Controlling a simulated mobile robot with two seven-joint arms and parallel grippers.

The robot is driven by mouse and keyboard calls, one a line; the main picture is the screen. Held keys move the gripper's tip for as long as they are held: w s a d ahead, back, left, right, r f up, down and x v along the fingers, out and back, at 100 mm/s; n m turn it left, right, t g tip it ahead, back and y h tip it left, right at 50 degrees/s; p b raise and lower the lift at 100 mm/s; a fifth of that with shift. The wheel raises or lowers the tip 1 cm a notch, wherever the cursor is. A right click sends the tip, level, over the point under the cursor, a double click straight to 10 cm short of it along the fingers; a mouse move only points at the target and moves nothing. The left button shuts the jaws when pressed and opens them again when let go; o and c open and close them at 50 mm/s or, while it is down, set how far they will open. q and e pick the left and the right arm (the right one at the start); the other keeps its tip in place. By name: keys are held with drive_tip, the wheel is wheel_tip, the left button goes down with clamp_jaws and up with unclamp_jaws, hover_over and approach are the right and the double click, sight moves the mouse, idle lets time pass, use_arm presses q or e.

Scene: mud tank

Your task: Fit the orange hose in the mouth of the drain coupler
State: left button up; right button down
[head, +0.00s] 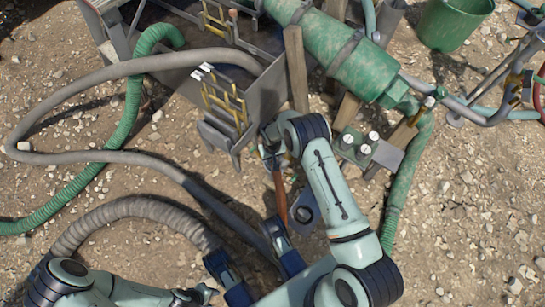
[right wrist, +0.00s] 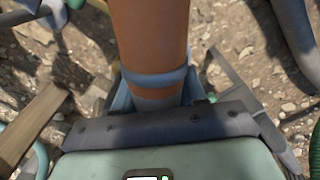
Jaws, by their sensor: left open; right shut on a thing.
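The orange hose (head: 280,195) hangs below my right gripper (head: 271,157) in the head view, left of my right forearm. In the right wrist view the orange hose (right wrist: 150,40) stands between the fingers of my right gripper (right wrist: 155,88), with a blue-grey band around it. My right gripper is shut on it. The hose's lower end is partly hidden by my arm parts. My left gripper (head: 198,296) is open and empty at the bottom of the head view. I cannot single out the drain coupler or its mouth with certainty.
A metal tank (head: 265,88) stands at the top, with a large green cylinder (head: 325,45) beside it. A grey hose (head: 100,75) and a green ribbed hose (head: 130,110) loop across the left. A green bucket (head: 452,22) is top right. Stony ground is open at lower right.

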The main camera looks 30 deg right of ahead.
drive_tip(key=shift+f, duration=0.6)
idle(0.7)
drive_tip(key=c, duration=0.6)
unclamp_jaws()
drive_tip(key=shift+o, duration=0.2)
use_arm(q)
drive_tip(key=w+d+r+t+p, duration=0.1)
drive_tip(key=w+r+t+p, duration=0.2)
drive_tip(key=w, duration=0.5)
wheel_tip(320, 180, up, 2)
drive_tip(key=shift+m+p, duration=0.3)
drive_tip(key=shift+p, duration=0.3)
use_arm(e)
wheel_tip(320, 180, up, 14)
drive_tip(key=shift+f, duration=0.25)
